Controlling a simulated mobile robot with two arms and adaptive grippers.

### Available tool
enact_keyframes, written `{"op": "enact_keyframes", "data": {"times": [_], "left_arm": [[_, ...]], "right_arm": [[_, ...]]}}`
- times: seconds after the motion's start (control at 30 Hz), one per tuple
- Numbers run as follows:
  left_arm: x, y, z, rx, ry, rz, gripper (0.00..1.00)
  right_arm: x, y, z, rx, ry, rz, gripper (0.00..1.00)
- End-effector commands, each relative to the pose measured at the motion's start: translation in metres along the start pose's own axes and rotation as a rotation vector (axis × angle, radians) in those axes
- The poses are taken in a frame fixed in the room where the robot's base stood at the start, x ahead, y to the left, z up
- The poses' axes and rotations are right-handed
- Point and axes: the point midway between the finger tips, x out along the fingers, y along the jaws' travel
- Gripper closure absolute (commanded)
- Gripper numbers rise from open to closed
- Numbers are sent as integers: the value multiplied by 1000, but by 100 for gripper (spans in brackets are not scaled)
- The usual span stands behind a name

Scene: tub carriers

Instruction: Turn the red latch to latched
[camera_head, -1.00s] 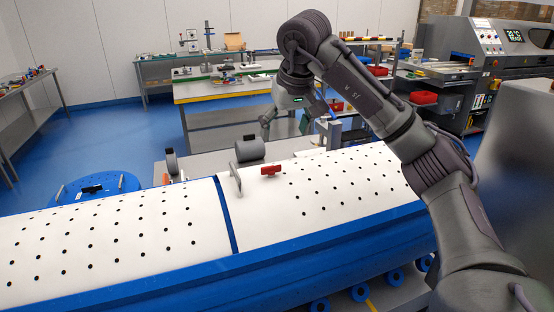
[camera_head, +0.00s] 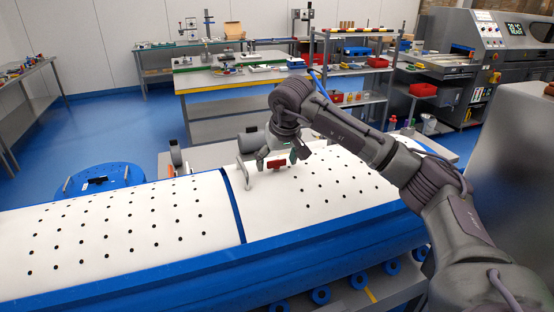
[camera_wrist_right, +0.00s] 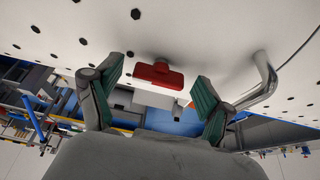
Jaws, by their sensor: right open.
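The red latch (camera_head: 275,165) sits on the white perforated top of the tub carrier (camera_head: 320,192), just right of a grey handle (camera_head: 246,172). In the right wrist view the red latch (camera_wrist_right: 158,75) lies between the two finger pads, a little beyond the fingertips. My right gripper (camera_head: 278,158) is open, its fingers on either side of the latch; it also shows in the right wrist view (camera_wrist_right: 160,88). I cannot tell whether a finger touches the latch. My left gripper is not in view.
The bent metal handle (camera_wrist_right: 265,80) stands close beside one finger in the right wrist view. A blue round tub lid (camera_head: 103,182) is at the left. Worktables (camera_head: 235,82) and a shelf stand behind. The white top left of the seam is clear.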

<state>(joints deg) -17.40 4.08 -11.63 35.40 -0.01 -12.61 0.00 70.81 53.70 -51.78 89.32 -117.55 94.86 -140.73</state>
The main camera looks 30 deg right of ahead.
Motion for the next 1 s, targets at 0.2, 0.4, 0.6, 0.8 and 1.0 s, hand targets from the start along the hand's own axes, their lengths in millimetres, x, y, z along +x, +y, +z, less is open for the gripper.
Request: {"op": "enact_keyframes", "data": {"times": [0.2, 0.4, 0.6, 0.8, 1.0], "left_arm": [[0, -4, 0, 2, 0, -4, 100], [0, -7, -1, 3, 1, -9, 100], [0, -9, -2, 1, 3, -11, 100], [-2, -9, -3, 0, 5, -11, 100], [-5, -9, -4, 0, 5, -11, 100]], "right_arm": [[0, 0, 0, 1, 0, 0, 43], [0, 0, 0, 1, 0, 0, 76], [-1, 0, 0, 9, 0, 3, 80], [-1, -1, -1, 63, 0, 26, 80], [-2, -1, -1, 186, 1, 77, 80]]}}
